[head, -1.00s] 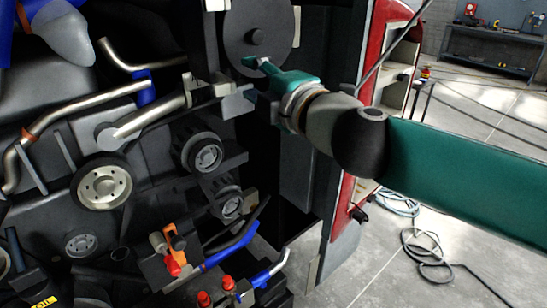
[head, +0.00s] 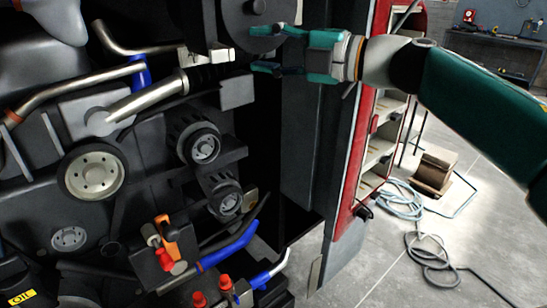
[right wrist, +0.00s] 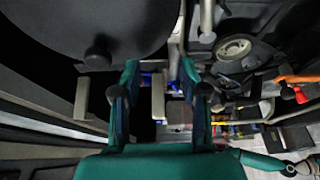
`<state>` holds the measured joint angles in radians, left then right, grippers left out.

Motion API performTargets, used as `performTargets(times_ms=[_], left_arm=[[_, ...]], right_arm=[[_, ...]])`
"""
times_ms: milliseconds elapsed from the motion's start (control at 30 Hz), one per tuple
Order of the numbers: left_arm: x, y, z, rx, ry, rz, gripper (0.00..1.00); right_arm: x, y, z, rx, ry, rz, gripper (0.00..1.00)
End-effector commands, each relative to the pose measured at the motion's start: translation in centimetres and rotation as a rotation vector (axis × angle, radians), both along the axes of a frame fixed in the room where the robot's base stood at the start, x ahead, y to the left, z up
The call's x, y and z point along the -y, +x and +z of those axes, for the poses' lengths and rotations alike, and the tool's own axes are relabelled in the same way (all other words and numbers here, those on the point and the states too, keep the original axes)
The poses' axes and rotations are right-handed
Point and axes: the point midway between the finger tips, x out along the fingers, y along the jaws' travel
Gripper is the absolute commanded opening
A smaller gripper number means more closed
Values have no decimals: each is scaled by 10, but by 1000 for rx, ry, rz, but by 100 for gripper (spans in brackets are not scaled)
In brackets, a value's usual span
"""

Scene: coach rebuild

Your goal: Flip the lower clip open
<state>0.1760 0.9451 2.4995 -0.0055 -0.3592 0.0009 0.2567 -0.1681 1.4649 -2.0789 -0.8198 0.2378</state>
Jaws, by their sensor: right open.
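A dark round cover (head: 255,14) with a central knob is at the top of the head view and fills the upper left of the right wrist view (right wrist: 75,25). My right gripper (head: 262,50) is open and empty at the cover's lower edge, coming in from the right, one finger above the other. In the right wrist view its two fingers (right wrist: 160,98) stand apart, with a small pale plate (right wrist: 158,103) behind the gap. I cannot tell whether that plate is the lower clip or whether a clip is touched. My left gripper is not in view.
A grey block (head: 237,92) sits below the gripper, beside a metal pipe (head: 150,98). Pulleys (head: 203,146) and red-capped fittings (head: 199,299) lie lower in the bay. A dark panel and red body edge (head: 360,150) stand close on the right. Hoses (head: 430,250) lie on the floor.

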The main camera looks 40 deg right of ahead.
Motion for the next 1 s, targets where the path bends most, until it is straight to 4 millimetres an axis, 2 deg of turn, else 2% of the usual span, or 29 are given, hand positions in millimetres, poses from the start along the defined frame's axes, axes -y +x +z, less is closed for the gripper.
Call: performTargets(times_ms=[33,400,700,867,1000], left_arm=[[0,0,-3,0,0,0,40],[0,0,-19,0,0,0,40],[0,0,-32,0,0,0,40],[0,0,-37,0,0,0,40],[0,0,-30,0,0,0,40]], right_arm=[[6,-12,0,4,-1,-7,44],[40,-77,-1,1,0,-11,44],[62,-122,0,1,0,-9,44],[71,-139,0,0,-1,-8,44],[79,-113,-5,17,118,24,44]])
